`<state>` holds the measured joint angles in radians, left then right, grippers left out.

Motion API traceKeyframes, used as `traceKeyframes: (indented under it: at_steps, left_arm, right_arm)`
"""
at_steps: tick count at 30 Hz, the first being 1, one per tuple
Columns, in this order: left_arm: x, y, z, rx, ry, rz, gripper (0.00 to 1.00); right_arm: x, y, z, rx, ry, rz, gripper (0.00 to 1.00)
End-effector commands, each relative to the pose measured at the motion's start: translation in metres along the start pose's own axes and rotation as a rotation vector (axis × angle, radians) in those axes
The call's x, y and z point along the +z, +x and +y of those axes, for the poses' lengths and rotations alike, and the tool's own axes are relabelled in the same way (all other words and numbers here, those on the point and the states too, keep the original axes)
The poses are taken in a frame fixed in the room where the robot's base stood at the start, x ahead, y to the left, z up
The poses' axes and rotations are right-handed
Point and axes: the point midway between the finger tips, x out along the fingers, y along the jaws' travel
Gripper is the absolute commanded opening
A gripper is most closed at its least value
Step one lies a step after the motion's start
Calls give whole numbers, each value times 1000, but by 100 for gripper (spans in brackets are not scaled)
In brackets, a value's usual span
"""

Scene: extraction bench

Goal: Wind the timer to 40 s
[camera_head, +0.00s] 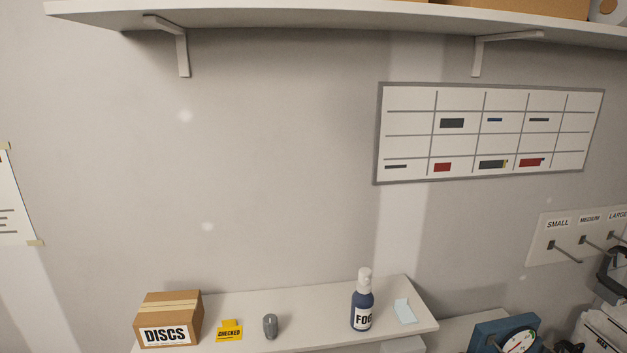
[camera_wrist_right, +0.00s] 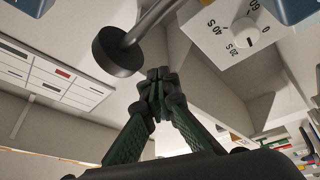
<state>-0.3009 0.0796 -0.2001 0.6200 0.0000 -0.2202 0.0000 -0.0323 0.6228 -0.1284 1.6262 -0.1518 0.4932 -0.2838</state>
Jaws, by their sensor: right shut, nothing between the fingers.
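The timer (camera_wrist_right: 217,44) shows in the right wrist view as a pale panel with a round white knob (camera_wrist_right: 243,32) and marks that include 0, 20 S, 40 S and 60 S. I cannot tell surely where the knob points. My right gripper (camera_wrist_right: 159,76) has green fingers, shut and empty, their tips together left of and below the knob in that picture, apart from it. The timer dial is not seen in the head view. My left gripper is in neither view.
A dark round end on a metal rod (camera_wrist_right: 119,50) is close to my right fingertips. In the head view a low shelf carries a DISCS box (camera_head: 168,318), a yellow CHECKED sign (camera_head: 229,331), a grey object (camera_head: 270,326) and a FOG bottle (camera_head: 362,302). A blue gauge unit (camera_head: 490,335) is at lower right.

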Motion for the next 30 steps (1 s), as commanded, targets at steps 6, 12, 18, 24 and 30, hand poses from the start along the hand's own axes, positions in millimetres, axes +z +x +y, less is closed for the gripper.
traceKeyframes:
  at_steps: [6,12,18,24,30]
  left_arm:
    - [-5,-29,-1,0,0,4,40]
    - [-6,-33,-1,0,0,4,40]
    - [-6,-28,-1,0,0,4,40]
    - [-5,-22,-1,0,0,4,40]
    - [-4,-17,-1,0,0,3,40]
  right_arm:
    - [-2,-26,-61,-188,-354,-121,0]
    - [1,-37,-83,-257,-486,-153,0]
    - [8,-23,-86,-261,-497,-153,0]
    - [19,0,-88,-260,-495,-153,0]
    - [27,17,-90,-260,-494,-153,0]
